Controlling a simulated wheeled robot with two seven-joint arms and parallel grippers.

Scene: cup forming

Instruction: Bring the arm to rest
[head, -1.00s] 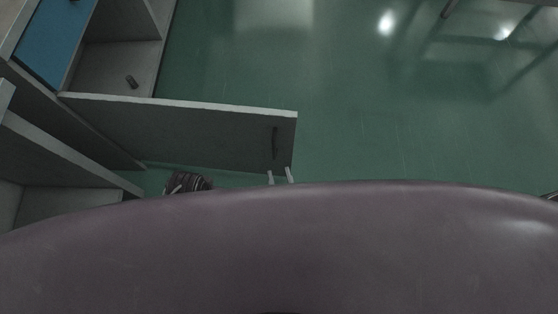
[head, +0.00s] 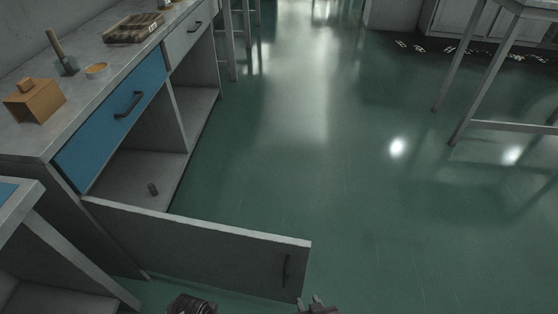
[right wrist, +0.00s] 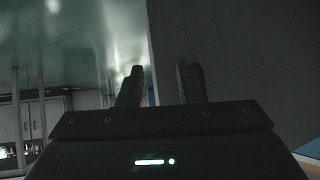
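My right gripper (head: 316,303) shows at the bottom edge of the head view, just beyond the handle end of the open cabinet door (head: 205,252). In the right wrist view the two dark fingers of this gripper (right wrist: 160,84) stand apart with nothing seen between them. A grey panel fills the right of that view behind the fingers. A dark part (head: 192,306), seemingly of my left arm or gripper, is cut off at the bottom edge below the door; its fingers cannot be made out. Most of both arms is out of the head view.
The open door juts from the lower cabinet, where a small dark cylinder (head: 153,189) stands. The countertop holds an orange-brown box (head: 34,104), a small orange bowl (head: 97,71) and a tray (head: 133,29). The green floor (head: 290,150) is clear up to a table (head: 500,127) at right.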

